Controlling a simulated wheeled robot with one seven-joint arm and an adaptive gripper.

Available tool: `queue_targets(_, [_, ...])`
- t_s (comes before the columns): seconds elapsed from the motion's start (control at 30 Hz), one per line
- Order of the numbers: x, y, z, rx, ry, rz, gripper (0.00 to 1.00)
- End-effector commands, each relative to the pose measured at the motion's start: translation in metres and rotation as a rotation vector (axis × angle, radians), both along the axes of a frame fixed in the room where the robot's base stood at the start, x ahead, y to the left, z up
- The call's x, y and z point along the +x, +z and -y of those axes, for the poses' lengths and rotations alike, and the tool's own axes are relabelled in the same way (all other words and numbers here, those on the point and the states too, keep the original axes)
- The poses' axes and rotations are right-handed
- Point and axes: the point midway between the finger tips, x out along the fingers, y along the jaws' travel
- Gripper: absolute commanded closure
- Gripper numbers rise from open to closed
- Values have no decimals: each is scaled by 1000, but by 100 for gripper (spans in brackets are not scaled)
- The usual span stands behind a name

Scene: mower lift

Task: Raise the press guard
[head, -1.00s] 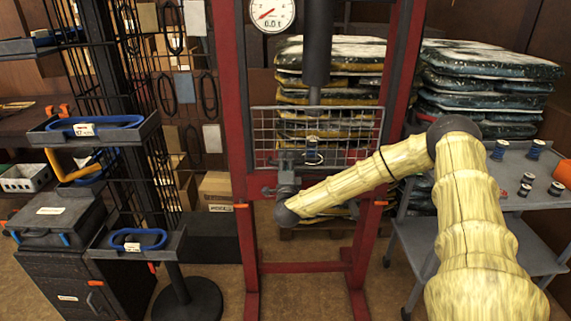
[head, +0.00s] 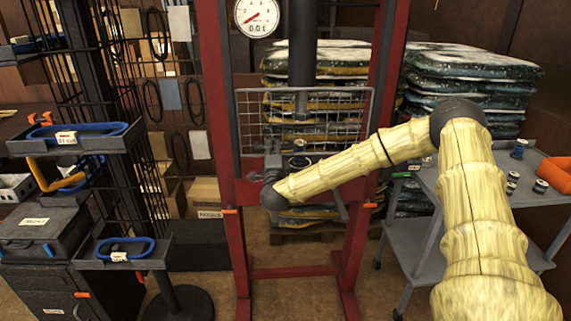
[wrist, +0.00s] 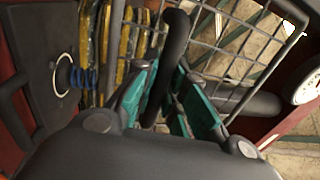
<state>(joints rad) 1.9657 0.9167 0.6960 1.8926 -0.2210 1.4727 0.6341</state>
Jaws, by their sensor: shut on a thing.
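The press guard (head: 337,122) is a grey wire-mesh panel in a dark frame, across the front of the red press (head: 219,110). It hangs below the gauge, in front of the dark ram. My gripper (head: 272,168) is at the guard's lower left, partly hidden by my wrist. In the wrist view, the teal fingers of my gripper (wrist: 165,95) are closed around a dark curved handle (wrist: 175,40), with the guard's mesh (wrist: 235,45) just behind it. Where the handle joins the guard is hidden.
A rack with trays (head: 75,143) stands left of the press. A grey cart (head: 470,200) with small spools and an orange item stands right. Stacked bags (head: 465,75) are behind. Floor inside the press base looks clear.

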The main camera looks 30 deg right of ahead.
Motion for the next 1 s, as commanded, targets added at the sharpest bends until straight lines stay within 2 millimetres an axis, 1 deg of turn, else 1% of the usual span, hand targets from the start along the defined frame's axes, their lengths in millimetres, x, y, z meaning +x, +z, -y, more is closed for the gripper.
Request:
queue_targets(0.03, [2, 21, -2, 0, 1, 10, 100])
queue_targets(0.2, [3, 66, -4, 1, 3, 10, 100])
queue_targets(0.4, [3, 109, -4, -1, 4, 9, 100])
queue_targets(0.5, [3, 125, -4, 0, 4, 7, 100])
queue_targets(0.7, [3, 147, -4, 1, 4, 6, 100])
queue_targets(0.83, [3, 152, -4, -1, 3, 4, 100])
queue_targets(1.0, [3, 154, -4, -1, 4, 4, 100])
